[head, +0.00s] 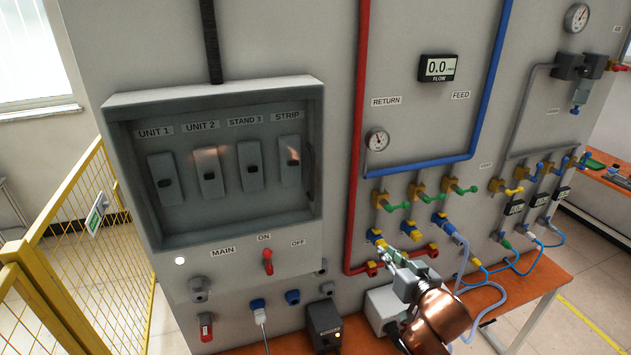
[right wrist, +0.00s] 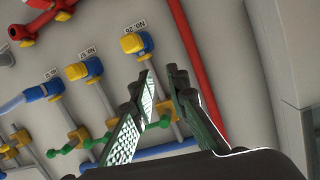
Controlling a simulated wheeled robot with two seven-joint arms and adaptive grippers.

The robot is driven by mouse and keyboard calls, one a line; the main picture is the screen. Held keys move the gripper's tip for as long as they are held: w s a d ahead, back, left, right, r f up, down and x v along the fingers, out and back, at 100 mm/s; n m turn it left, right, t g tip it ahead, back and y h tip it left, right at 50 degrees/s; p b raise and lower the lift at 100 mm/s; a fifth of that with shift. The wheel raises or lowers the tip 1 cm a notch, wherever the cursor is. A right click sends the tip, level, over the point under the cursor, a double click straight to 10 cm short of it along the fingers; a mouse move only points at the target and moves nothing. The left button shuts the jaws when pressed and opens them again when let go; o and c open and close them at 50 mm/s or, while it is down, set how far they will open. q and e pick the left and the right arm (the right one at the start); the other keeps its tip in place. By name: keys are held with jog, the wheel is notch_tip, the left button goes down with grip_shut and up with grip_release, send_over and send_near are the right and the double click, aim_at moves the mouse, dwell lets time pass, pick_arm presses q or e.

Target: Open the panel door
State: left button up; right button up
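The panel box (head: 220,88) is a grey cabinet on the wall at the left of the head view. Its front has a dark handle (head: 310,172) along the right side, and the switches inside can be seen. The door appears closed, though its clear pane is hard to make out. My right gripper (head: 388,252) is below and to the right of the box, in front of the lower pipes and apart from the handle. The right wrist view shows the gripper's fingers (right wrist: 163,82) parted with nothing between them. My left gripper is not in view.
Blue and yellow valve fittings (head: 376,236) and a red pipe (head: 358,130) are close to my right gripper. An orange bench (head: 545,268) is below. A yellow mesh fence (head: 75,215) stands at the left. The wall between box and red pipe is clear.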

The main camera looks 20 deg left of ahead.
jog(key=s+a+r+n+y, duration=0.1)
jog(key=s+a+r, duration=0.1)
jog(key=r, duration=0.4)
jog(key=s+a+r+y+p, duration=0.1)
jog(key=s+a+r, duration=0.15)
jog(key=r, duration=0.25)
jog(key=s+a+r+n+y, duration=0.1)
jog(key=s+a+r, duration=0.15)
jog(key=r, duration=0.35)
jog(key=n+y+p, duration=0.2)
jog(key=n, duration=0.1)
send_near(314, 179)
jog(key=x, duration=0.3)
jog(key=p+x, duration=0.1)
jog(key=x, duration=0.5)
jog(key=shift+w+a+r, duration=0.1)
jog(key=shift+w, duration=0.05)
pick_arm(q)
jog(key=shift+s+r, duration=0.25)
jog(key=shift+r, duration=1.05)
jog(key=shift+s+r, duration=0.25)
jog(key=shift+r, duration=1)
pick_arm(e)
jog(key=shift+w+a, duration=0.45)
jog(key=shift+c, duration=0.6)
grip_shut()
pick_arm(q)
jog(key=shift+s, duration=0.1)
pick_arm(e)
jog(key=shift+s, duration=0.15)
